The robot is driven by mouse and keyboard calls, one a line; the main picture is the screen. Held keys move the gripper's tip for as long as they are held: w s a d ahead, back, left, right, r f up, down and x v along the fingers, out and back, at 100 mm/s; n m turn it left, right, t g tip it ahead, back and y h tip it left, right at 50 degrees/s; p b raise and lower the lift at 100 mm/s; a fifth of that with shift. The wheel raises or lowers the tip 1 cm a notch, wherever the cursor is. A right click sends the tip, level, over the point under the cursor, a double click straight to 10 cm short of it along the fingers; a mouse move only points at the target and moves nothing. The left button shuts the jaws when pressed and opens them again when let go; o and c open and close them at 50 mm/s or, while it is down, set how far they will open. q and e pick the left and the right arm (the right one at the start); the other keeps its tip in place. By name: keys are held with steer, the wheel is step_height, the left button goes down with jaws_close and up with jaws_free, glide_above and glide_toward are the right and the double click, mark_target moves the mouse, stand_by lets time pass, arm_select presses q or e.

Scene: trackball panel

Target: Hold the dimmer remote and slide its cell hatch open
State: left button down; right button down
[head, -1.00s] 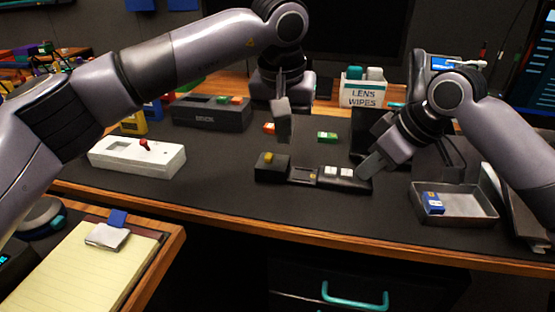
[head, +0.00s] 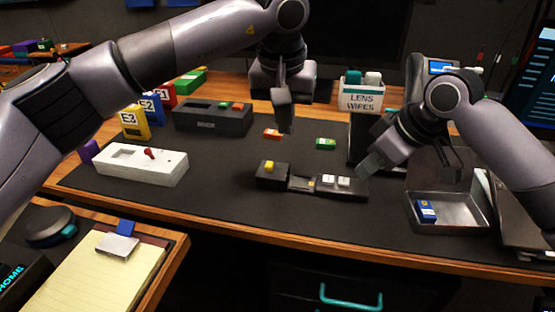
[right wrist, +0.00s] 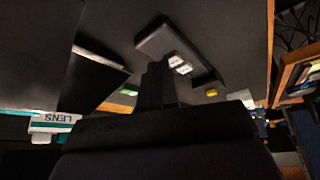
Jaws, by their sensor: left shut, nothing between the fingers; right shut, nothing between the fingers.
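The dimmer remote (head: 325,191) is a long dark bar lying on the black desk mat. It has two white buttons near its right end, an open-looking recess (head: 302,184) in its middle and a raised block with a yellow top (head: 270,172) at its left end. It also shows in the right wrist view (right wrist: 160,42). My right gripper (head: 368,164) is shut and empty by the remote's right end; I cannot tell if it touches. My left gripper (head: 285,125) is shut and empty, behind and above the remote. I cannot make out the hatch clearly.
An orange cell (head: 272,134) and a green cell (head: 326,144) lie behind the remote. A white box with a red knob (head: 140,166) is at left, a grey tray (head: 455,222) with a blue cell (head: 426,211) at right. The mat before the remote is clear.

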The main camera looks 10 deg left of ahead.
steer(key=shift+r+p, duration=2.2)
steer(key=shift+p, duration=0.4)
